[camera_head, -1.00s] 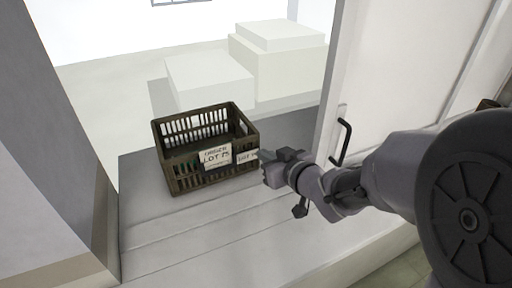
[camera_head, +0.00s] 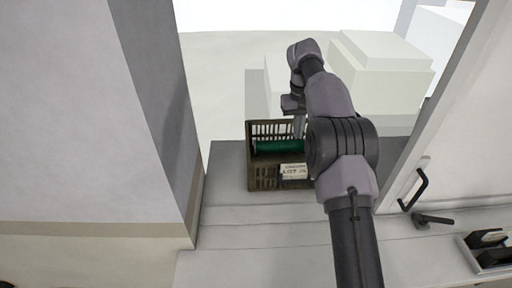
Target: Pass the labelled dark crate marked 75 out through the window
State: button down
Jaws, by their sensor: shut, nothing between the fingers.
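The dark slatted crate (camera_head: 264,178) stands upright on the grey sill in the window opening. Its pale front label (camera_head: 292,171) reads "LOT", with the number too small or hidden to read clearly. A green object (camera_head: 278,147) lies inside it. My gripper (camera_head: 299,128) is shut and points down at the crate's top, over or inside it; I cannot tell if it touches. My arm hides the crate's right side.
The grey sill (camera_head: 240,212) has bare room left and in front. A wall (camera_head: 150,110) bounds the left; a white sash with a black handle (camera_head: 415,190) stands right. Pale blocks (camera_head: 385,75) lie outside. A tray of dark items (camera_head: 490,250) sits at lower right.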

jog(key=s+a+f+b, duration=0.1)
jog(key=s+f, duration=0.3)
jog(key=f, duration=0.5)
jog(key=shift+s+f+y+b, duration=0.2)
jog(key=shift+f+y+b, duration=0.1)
jog(key=shift+b, duration=0.1)
